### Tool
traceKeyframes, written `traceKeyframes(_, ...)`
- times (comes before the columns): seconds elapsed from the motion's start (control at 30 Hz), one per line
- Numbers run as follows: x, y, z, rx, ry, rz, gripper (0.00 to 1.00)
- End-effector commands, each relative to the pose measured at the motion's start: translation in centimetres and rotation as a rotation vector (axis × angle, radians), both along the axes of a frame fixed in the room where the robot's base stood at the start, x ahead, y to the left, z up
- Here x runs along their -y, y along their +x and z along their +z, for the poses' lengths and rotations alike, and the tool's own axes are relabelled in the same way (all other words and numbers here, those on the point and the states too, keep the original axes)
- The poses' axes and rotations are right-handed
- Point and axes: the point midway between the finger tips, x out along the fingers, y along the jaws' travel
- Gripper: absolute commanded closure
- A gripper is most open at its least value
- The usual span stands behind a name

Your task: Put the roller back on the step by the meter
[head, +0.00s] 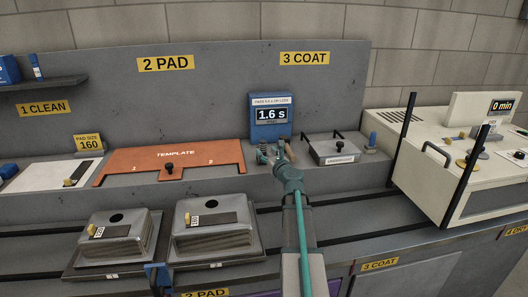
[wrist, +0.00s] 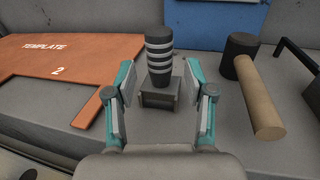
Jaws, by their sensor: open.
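My gripper (wrist: 160,108) is open on the step (wrist: 90,105), in front of the blue meter (head: 270,115), which reads 1.6 s. In the wrist view a black and grey banded upright grip (wrist: 159,55) on a small grey block (wrist: 159,94) stands between my open fingers, with gaps visible at its sides. To its right is a tool with a dark cylindrical head (wrist: 241,50) and a tan handle (wrist: 259,100), resting on the step. I cannot tell for certain which of the two is the roller. In the head view my gripper (head: 275,155) partly hides this spot.
The orange template plate (head: 205,160) lies to the left. A grey lidded box (head: 335,148) and a cream machine (head: 450,165) stand to the right. Two metal blocks (head: 115,235) (head: 213,225) sit on the lower level. The back panel rises close behind the step.

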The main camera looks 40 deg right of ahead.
Motion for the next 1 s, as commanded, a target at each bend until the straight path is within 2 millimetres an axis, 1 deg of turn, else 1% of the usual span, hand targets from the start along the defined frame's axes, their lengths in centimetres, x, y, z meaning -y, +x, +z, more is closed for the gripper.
traceKeyframes(0.03, -0.6, -1.4, -0.2, 0.000, 0.000, -0.001, 0.46)
traceKeyframes(0.2, -1.4, -4.6, -0.2, 0.000, 0.000, -0.001, 0.46)
traceKeyframes(0.3, -1.8, -6.1, -0.2, 0.000, 0.000, -0.001, 0.46)
traceKeyframes(0.4, -2.0, -7.1, -0.1, 0.000, 0.000, -0.001, 0.46)
traceKeyframes(0.57, -2.1, -7.5, 0.0, 0.000, 0.000, 0.001, 0.46)
traceKeyframes(0.93, -2.1, -7.4, 0.0, 0.000, 0.000, 0.000, 0.46)
traceKeyframes(1.0, -2.5, -7.0, 0.0, -0.004, -0.005, 0.008, 0.46)
